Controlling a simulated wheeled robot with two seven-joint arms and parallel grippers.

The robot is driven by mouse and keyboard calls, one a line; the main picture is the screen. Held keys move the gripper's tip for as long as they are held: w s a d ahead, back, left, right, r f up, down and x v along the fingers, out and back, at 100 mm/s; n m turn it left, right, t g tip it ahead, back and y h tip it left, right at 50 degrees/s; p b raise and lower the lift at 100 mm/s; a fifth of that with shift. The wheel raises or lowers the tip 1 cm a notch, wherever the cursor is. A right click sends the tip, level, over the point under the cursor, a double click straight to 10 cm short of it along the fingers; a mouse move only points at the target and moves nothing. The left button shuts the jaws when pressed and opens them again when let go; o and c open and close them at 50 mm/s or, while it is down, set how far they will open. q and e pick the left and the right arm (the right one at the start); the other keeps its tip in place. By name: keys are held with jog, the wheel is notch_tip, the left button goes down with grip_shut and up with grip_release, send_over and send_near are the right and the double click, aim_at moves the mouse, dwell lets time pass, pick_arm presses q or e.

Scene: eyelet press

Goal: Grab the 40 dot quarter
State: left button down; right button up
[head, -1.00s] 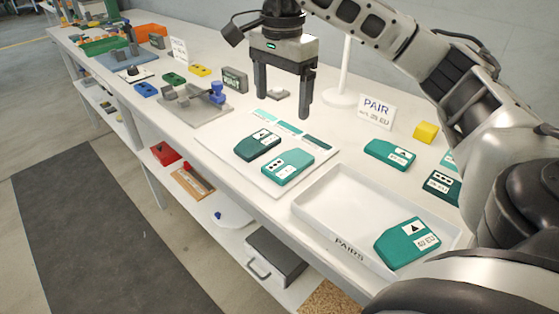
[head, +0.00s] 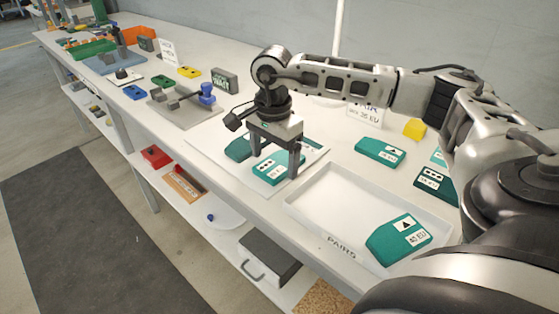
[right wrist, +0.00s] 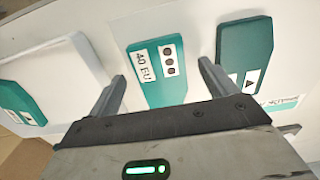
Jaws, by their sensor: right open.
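The 40 dot quarter (head: 266,174) is a teal block on the white mat (head: 225,166). In the right wrist view the dot quarter (right wrist: 160,88) shows a label reading 40 EU beside black dots. My right gripper (head: 271,167) is open and empty, pointing down at this block. In the right wrist view the block lies between the two fingers (right wrist: 163,72), with a gap on each side. A second teal quarter (head: 237,149) with a triangle (right wrist: 245,55) lies beside it, partly hidden by the gripper in the head view. My left gripper is not in view.
A white PAIRS tray (head: 309,213) holds a teal triangle block (head: 385,241) marked 40 EU. A grey fixture with a blue knob (head: 207,94) stands to the left.

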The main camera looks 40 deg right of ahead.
jog(key=shift+f, duration=0.5)
jog(key=c, duration=1.1)
jog(key=shift+r, duration=0.1)
